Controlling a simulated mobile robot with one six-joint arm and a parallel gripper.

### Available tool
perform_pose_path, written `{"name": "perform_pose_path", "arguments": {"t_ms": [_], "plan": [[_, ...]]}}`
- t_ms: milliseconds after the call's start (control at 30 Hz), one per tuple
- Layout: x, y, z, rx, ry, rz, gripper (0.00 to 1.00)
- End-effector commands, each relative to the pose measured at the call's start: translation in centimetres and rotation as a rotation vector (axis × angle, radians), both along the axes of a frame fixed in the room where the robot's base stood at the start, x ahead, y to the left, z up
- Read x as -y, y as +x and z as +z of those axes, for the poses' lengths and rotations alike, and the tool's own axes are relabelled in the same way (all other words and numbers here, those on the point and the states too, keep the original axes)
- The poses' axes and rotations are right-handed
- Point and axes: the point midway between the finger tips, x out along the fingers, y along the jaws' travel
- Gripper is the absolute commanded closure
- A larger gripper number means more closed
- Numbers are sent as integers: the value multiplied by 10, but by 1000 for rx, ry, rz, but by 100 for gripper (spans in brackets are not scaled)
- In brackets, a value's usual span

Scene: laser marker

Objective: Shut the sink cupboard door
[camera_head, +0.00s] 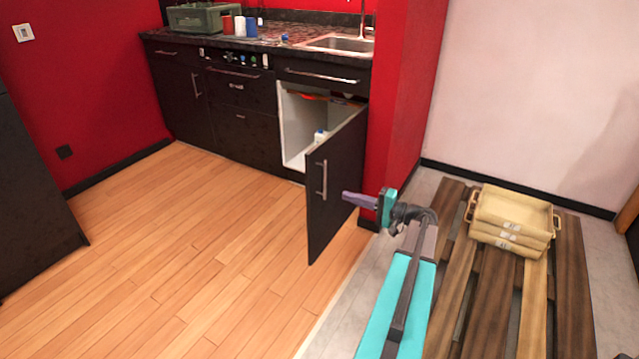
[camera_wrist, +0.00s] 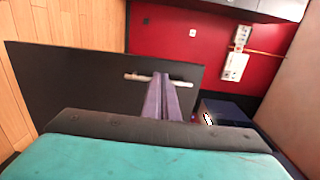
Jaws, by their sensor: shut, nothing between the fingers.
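The sink cupboard door (camera_head: 338,165) is dark and stands wide open, swung out from the cupboard under the sink. Its upright metal handle (camera_head: 324,180) faces the room. The white cupboard interior (camera_head: 296,125) shows behind it. My gripper (camera_head: 347,197) is shut and empty, its purple fingers pointing left, just right of the door's handle in the head view. In the wrist view the door (camera_wrist: 85,90) fills the middle. My fingers (camera_wrist: 166,80) overlap the handle (camera_wrist: 135,76) there; I cannot tell whether they touch it.
A bottle (camera_head: 320,136) stands in the cupboard. The sink (camera_head: 345,44) and countertop are above. A red wall (camera_head: 395,90) ends right of the cupboard. The wooden floor (camera_head: 190,240) at left is clear.

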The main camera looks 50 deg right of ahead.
Motion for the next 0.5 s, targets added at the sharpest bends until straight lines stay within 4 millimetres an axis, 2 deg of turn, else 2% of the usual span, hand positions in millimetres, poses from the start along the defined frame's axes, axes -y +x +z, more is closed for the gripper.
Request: {"name": "perform_pose_path", "arguments": {"t_ms": [33,133,500], "plan": [[8,-5,6,13,-3,-12,100],[15,-10,13,31,-4,-24,100],[16,-11,14,33,-5,-26,100]]}}
